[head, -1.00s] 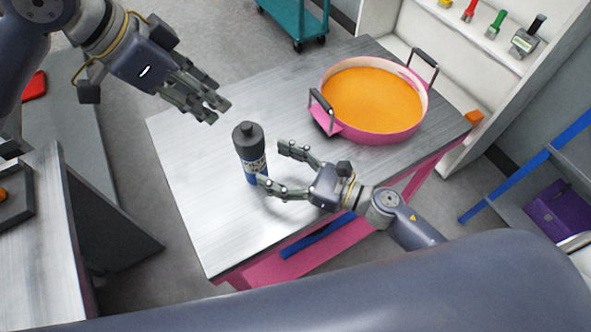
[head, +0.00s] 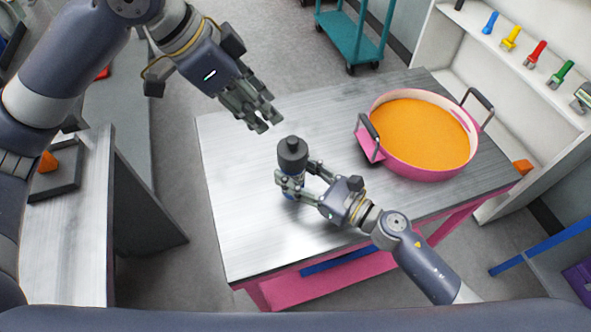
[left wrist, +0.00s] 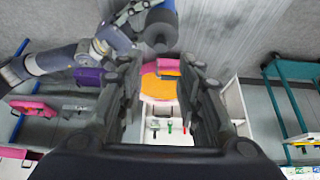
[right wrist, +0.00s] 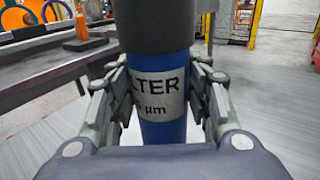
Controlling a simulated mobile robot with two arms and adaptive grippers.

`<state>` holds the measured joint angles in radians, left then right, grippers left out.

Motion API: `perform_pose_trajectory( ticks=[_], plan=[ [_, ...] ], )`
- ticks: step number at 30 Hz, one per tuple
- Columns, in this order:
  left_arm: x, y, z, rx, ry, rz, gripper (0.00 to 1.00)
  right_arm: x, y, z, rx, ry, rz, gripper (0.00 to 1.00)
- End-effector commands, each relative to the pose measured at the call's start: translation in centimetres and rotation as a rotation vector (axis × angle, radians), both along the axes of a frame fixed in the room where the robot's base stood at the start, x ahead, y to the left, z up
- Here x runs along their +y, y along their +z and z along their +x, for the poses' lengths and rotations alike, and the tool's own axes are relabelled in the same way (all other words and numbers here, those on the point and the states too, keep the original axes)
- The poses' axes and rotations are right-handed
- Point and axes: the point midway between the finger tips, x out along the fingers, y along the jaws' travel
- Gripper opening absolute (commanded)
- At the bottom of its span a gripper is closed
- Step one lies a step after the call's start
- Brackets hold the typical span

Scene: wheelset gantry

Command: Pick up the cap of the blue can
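The blue can stands upright on the metal table (head: 240,240). Its dark grey cap (head: 292,155) is on top, with a narrower knob. The can's blue body (right wrist: 165,131) and white label show in the right wrist view, below the cap (right wrist: 155,25). My right gripper (head: 300,182) has its fingers closed against both sides of the can at the label, below the cap. My left gripper (head: 263,120) is open and empty, above and slightly left of the cap. In the left wrist view, the cap (left wrist: 160,25) shows at the top, beyond the spread fingers (left wrist: 160,90).
A pink pan (head: 430,170) with orange contents stands on the table to the right of the can. A side table with a dark tray (head: 65,185) is at the left. A teal cart (head: 350,40) and a tool shelf (head: 475,50) stand behind.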

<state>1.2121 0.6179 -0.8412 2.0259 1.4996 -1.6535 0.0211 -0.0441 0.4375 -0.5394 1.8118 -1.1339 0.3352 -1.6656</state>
Motion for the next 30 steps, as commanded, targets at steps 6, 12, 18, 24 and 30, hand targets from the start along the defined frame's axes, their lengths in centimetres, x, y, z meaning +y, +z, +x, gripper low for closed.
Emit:
perform_pose_trajectory(
  ticks=[6,12,18,24,30],
  plan=[
    [0.0,0.0,0.0,0.0,0.0,0.0,0.33,0.0,0.0,0.0,0.0,-0.001,0.0,0.14],
    [-0.1,0.0,0.0,0.001,0.0,0.002,0.47,0.0,0.0,0.0,0.0,-0.001,0.0,0.14],
    [-1.2,0.4,0.5,0.037,0.031,0.086,0.77,0.0,0.0,0.0,0.0,0.0,0.0,0.14],
    [-1.9,0.1,1.0,0.068,0.075,0.18,0.77,0.0,0.0,0.0,0.0,-0.001,0.0,0.14],
    [-2.8,-3.1,1.3,0.074,0.081,0.191,0.77,0.0,0.0,0.0,0.0,-0.001,0.0,0.14]
  ],
)
